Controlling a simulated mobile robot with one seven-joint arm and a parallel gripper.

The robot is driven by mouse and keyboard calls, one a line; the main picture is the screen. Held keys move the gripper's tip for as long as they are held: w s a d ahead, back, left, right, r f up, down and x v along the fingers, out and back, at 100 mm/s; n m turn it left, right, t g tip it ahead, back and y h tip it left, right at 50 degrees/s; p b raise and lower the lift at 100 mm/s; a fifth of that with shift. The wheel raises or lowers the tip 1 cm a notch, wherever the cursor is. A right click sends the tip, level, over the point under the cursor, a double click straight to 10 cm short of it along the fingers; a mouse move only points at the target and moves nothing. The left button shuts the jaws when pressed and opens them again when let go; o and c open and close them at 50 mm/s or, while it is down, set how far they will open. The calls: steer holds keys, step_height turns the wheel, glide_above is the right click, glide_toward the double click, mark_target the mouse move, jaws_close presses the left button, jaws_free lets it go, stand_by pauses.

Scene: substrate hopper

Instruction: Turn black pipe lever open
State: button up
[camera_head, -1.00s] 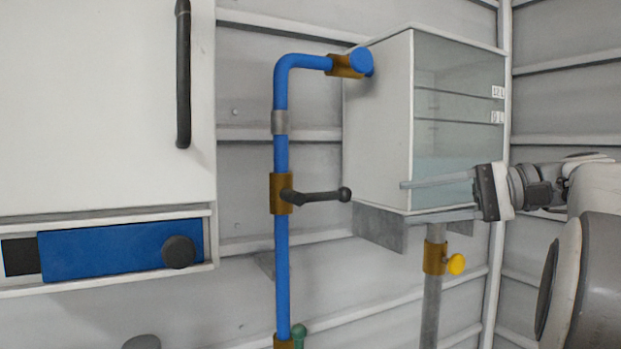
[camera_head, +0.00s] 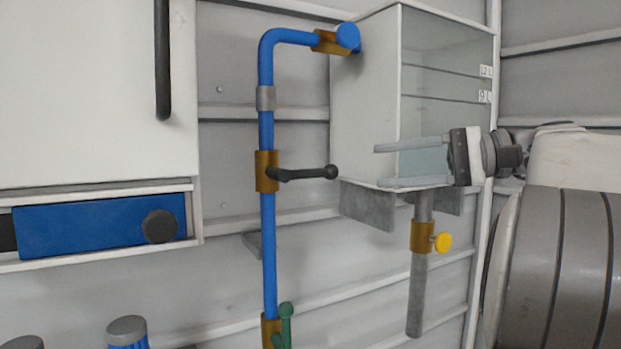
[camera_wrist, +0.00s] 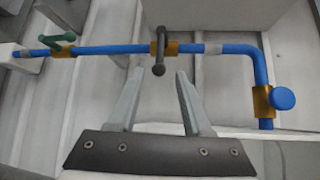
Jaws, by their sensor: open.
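The black lever (camera_head: 305,173) sticks out to the right, about level, from a brass valve (camera_head: 266,171) on the upright blue pipe (camera_head: 267,235). My gripper (camera_head: 378,166) is open, with its two fingers one above the other and pointing left, to the right of the lever's knob and apart from it. In the wrist view the black lever (camera_wrist: 159,55) shows just beyond the gap between the open fingertips (camera_wrist: 158,75), with the blue pipe (camera_wrist: 110,50) running across behind. Nothing is between the fingers.
A white hopper with a clear front (camera_head: 447,80) stands behind my gripper. A yellow knob (camera_head: 442,242) sits on a grey pipe below it. A green lever (camera_head: 286,322) is low on the blue pipe. A white cabinet (camera_head: 80,90) is at left.

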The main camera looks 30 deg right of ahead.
mark_target(317, 173)
steer(key=x, duration=1.3)
steer(key=shift+a+p, duration=0.2)
steer(key=shift+p, duration=0.15)
jaws_close()
stand_by(0.6)
